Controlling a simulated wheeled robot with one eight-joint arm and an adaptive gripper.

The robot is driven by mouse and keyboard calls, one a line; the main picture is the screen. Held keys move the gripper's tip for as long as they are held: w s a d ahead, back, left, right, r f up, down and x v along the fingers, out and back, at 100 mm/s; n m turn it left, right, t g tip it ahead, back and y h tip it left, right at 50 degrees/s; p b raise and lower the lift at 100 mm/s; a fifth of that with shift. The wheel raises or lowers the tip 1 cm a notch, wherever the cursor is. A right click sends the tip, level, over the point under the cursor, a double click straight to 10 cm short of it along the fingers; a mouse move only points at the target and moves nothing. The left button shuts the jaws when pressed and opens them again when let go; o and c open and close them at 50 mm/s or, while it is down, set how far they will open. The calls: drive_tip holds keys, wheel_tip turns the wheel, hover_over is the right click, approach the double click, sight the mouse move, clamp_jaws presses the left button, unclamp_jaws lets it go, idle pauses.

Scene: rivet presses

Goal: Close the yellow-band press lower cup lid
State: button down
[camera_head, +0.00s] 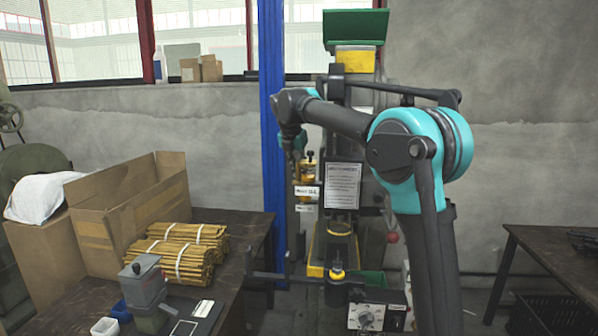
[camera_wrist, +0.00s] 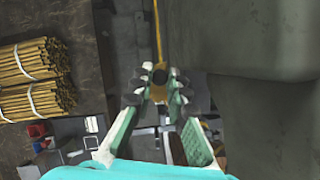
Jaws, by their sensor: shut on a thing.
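The press (camera_head: 356,95) stands at centre, with a yellow band (camera_head: 355,60) and a green top. A yellow cup with a black knob (camera_head: 307,172) is on its left side, above a white label. A second yellow cup with a dark knob (camera_head: 337,268) sits lower, near the press's base. I cannot tell whether the lid is open.
A wooden table (camera_head: 235,240) at left bears bundled rods (camera_head: 180,250), a cardboard box (camera_head: 130,205) and a small grey device (camera_head: 143,285). A blue post (camera_head: 272,120) stands left of the press. A dark table (camera_head: 555,250) is at right. A control box (camera_head: 375,312) is in front.

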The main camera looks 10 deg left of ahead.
drive_tip(key=m+h, duration=0.1)
drive_tip(key=m, duration=0.2)
drive_tip(key=d+m+g+h, duration=0.1)
drive_tip(key=m, duration=0.1)
drive_tip(key=shift+s+d+m, duration=0.15)
drive_tip(key=shift+s+m, duration=0.05)
drive_tip(key=shift+m, duration=0.2)
drive_tip(key=m, duration=0.2)
drive_tip(key=m+g, duration=0.1)
drive_tip(key=s+d+m+g+h, duration=0.1)
drive_tip(key=m, duration=0.1)
drive_tip(key=shift+m, duration=0.3)
drive_tip(key=m+g, duration=0.1)
drive_tip(key=m, duration=0.1)
drive_tip(key=s+m, duration=0.1)
drive_tip(key=m, duration=0.1)
drive_tip(key=shift+d+g, duration=0.15)
drive_tip(key=shift+g, duration=0.25)
drive_tip(key=shift+s+m+g, duration=0.2)
drive_tip(key=shift+m+g, duration=0.1)
drive_tip(key=shift+m, duration=0.6)
drive_tip(key=shift+s+m+g, duration=0.2)
drive_tip(key=shift+m+g, duration=0.1)
drive_tip(key=shift+m, duration=0.6)
drive_tip(key=c, duration=1.5)
unclamp_jaws()
